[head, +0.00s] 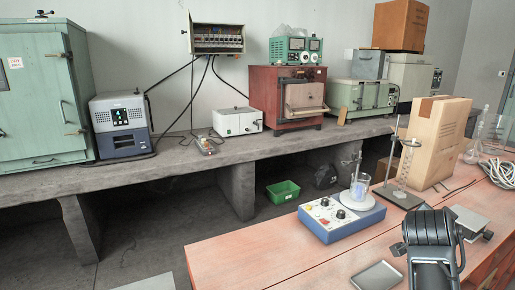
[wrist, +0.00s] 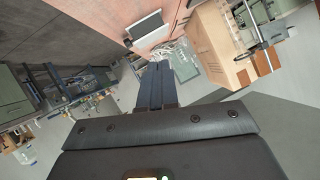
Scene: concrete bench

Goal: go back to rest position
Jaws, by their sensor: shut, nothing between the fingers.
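My gripper (wrist: 158,68) shows in the wrist view as two dark fingers pressed side by side. It is shut, with nothing held between the fingers. The fingers point away over the floor and the bench area, and they touch no object that I can make out. In the head view, a dark part of my own arm stands at the lower right, in front of the reddish bench (head: 240,255). The fingertips cannot be made out in that view.
On the reddish bench are a blue-and-white stirrer box (head: 335,222), a glass beaker (head: 360,187), a metal stand, a cardboard box (head: 437,140) and a grey plate (head: 377,276). A green bin (head: 283,191) is below the concrete bench (head: 120,178). The reddish bench's front-left part is clear.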

